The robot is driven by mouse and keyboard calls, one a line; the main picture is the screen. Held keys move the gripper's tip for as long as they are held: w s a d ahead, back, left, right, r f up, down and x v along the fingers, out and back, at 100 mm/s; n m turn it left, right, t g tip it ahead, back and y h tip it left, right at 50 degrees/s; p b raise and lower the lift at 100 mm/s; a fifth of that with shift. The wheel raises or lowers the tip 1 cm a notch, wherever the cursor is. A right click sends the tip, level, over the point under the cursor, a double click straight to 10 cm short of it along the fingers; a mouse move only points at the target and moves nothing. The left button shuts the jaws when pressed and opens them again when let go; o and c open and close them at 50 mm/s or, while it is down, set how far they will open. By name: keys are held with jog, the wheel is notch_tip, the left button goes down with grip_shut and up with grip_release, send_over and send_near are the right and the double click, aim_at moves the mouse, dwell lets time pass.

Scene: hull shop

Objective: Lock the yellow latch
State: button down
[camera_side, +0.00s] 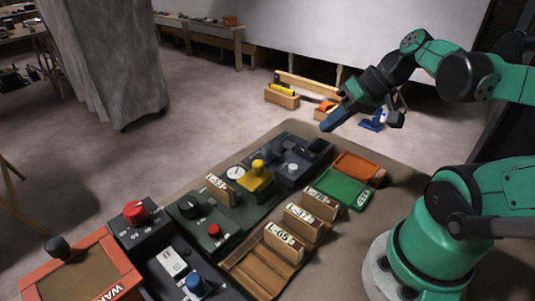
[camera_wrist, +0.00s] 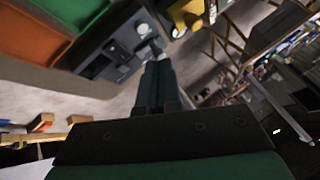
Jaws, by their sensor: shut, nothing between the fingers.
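The yellow latch (camera_side: 256,181) has a yellow base and a rounded yellow knob on top. It sits in the row of panels near the middle of the side view, and its locked state cannot be told. In the wrist view the yellow latch (camera_wrist: 186,15) is at the top edge, partly cut off. My gripper (camera_side: 328,126) is shut and empty, in the air above and to the right of the latch, well apart from it. In the wrist view my gripper (camera_wrist: 155,66) points towards the panels.
A grey unit with a silver knob (camera_side: 292,168) stands right beside the latch. A green tray (camera_side: 343,188) and an orange tray (camera_side: 360,168) lie to its right. Label blocks (camera_side: 285,242), a red knob (camera_side: 135,212) and a blue knob (camera_side: 194,283) are nearer the camera.

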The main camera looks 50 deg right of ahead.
aim_at(250, 180)
jog(key=shift+w, duration=0.1)
jog(key=x, duration=1)
jog(key=shift+w+a, duration=0.45)
jog(key=shift+a, duration=0.45)
jog(key=shift+w+a, duration=0.4)
jog(key=shift+a, duration=0.5)
jog(key=shift+a, duration=1.85)
